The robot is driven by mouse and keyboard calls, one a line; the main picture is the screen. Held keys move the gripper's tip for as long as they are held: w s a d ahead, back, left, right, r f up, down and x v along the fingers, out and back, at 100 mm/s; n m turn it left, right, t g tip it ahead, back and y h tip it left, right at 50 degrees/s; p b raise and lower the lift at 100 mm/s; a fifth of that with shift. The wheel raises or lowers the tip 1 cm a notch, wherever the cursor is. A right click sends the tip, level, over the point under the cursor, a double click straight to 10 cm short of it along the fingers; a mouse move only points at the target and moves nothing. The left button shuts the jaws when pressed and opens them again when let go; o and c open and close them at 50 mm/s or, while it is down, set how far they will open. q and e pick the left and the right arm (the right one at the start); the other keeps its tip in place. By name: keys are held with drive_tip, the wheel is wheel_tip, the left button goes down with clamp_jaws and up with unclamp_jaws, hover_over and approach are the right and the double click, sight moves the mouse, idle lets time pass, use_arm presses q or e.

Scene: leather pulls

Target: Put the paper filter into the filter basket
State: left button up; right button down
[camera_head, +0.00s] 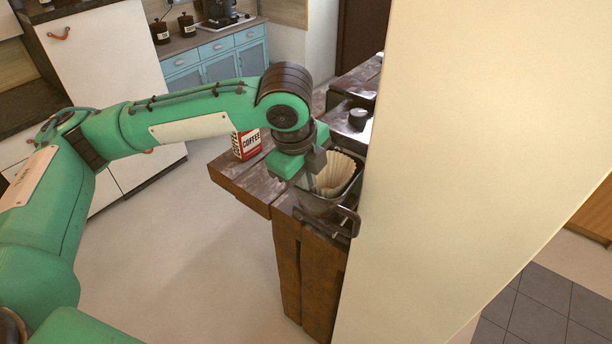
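The cream, fluted paper filter (338,174) is upright, with its lower part inside the dark metal filter basket (318,206). The basket has a handle at its front and is at the worktop's edge, beside the pale wall panel. My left gripper (313,178) points down at the left side of the filter, over the basket's near rim. Its fingers overlap the filter in the picture; I cannot tell whether they pinch it. The filter's bottom is hidden in the basket. My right gripper is out of view.
A red and white coffee box (246,144) stands on the wooden worktop (240,178), left of the basket. A dark machine with a knob (358,118) is behind the basket. The tall pale panel (450,150) closes off the right side. The floor at left is clear.

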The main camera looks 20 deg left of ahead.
use_arm(q)
drive_tip(key=shift+r, duration=0.1)
drive_tip(key=shift+r, duration=0.6)
drive_tip(key=b+v, duration=0.3)
drive_tip(key=v, duration=0.9)
drive_tip(key=shift+f, duration=0.1)
